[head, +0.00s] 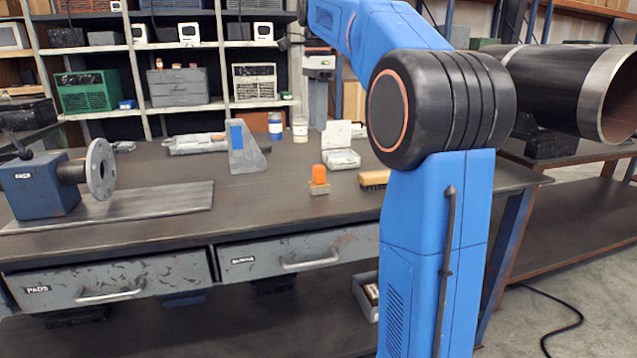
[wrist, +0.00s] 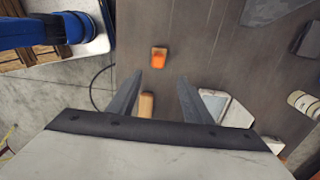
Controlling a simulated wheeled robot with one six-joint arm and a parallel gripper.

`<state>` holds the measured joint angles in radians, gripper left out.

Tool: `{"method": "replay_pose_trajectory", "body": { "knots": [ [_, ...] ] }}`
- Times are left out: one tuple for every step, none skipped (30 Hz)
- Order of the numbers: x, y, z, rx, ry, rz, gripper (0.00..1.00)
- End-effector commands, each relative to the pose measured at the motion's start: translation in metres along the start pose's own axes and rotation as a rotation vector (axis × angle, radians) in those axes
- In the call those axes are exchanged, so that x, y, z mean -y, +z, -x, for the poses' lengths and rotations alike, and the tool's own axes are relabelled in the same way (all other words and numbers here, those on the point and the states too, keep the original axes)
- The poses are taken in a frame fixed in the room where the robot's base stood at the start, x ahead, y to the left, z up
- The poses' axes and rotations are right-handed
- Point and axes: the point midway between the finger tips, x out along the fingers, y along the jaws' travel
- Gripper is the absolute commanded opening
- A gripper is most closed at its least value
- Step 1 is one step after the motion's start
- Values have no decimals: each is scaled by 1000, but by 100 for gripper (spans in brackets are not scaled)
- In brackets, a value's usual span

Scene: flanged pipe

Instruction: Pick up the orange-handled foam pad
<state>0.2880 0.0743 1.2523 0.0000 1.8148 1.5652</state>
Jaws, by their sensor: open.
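A wooden-backed brush (wrist: 146,105) shows on the bench between the fingers in the picture.
A grey angle bracket (head: 247,155) and a blue flange stand (head: 45,185) are left. The bench front before the pad is clear.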

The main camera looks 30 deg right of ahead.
Motion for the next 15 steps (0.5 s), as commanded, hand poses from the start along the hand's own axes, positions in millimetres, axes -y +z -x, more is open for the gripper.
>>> {"method": "replay_pose_trajectory", "body": {
  "knots": [
    [-1, 0, -10, 0, 3, 1, 45],
    [-1, 0, -15, 0, 3, 1, 45],
    [-1, 0, -22, 0, 4, 1, 45],
    [-1, 0, -28, 0, 3, 1, 45],
    [-1, 0, -33, 0, 3, 1, 45],
    [-1, 0, -40, 0, 3, 1, 45],
    [-1, 0, -45, 0, 2, 2, 45],
    [-1, 0, -50, 0, 3, 2, 45],
    [-1, 0, -58, 0, 3, 2, 45],
    [-1, 0, -63, 0, 2, 2, 45],
    [-1, 0, -68, 0, 3, 2, 45],
    [-1, 0, -74, 0, 2, 2, 45],
    [-1, 0, -78, 0, 2, 2, 45],
    [-1, 0, -82, 0, 3, 2, 45],
    [-1, 0, -86, 0, 2, 2, 45]
  ]
}}
